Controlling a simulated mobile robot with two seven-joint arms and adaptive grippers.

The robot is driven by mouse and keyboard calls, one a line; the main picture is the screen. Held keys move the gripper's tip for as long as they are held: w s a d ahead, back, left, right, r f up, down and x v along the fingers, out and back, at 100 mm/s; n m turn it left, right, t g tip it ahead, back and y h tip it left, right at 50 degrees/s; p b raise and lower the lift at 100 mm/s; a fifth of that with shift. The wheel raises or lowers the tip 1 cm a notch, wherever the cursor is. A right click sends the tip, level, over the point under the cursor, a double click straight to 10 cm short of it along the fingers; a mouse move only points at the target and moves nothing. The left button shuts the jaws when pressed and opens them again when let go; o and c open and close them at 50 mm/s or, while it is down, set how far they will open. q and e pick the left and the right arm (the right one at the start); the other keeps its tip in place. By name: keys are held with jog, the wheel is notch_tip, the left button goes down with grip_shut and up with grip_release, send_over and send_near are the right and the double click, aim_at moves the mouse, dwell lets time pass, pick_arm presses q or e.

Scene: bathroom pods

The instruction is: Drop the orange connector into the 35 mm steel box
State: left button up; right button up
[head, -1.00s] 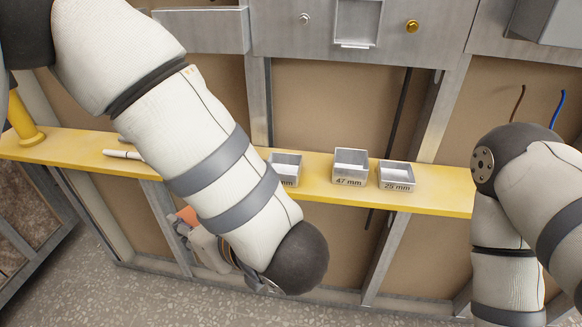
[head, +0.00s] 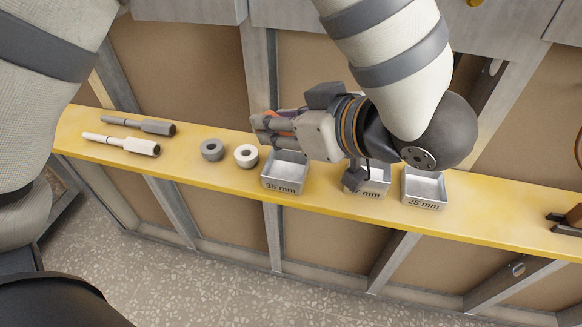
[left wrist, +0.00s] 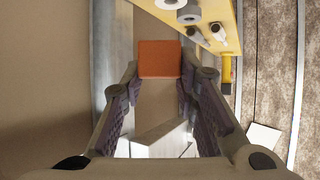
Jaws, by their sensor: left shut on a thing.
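The orange connector (left wrist: 160,58) is between the fingertips of my left gripper (left wrist: 157,80) in the left wrist view. In the head view, my left gripper (head: 272,128) is shut on it, and only a small orange part (head: 285,114) shows between the fingers. The gripper points left, with its fingers above and behind the 35 mm steel box (head: 284,188). This open box stands on the yellow shelf, and its label faces me. The gripper body hides part of its back right. My right gripper is not in view.
A middle steel box (head: 370,190), partly hidden by my gripper, and a 25 mm box (head: 424,191) stand right of the 35 mm box on the yellow shelf (head: 500,215). Two rings (head: 246,156) and two handled tools (head: 128,145) lie to the left.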

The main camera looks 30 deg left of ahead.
pick_arm(q)
jog(key=shift+f, duration=1)
jog(key=o, duration=1)
jog(key=v, duration=1.2)
jog(key=shift+w, duration=0.1)
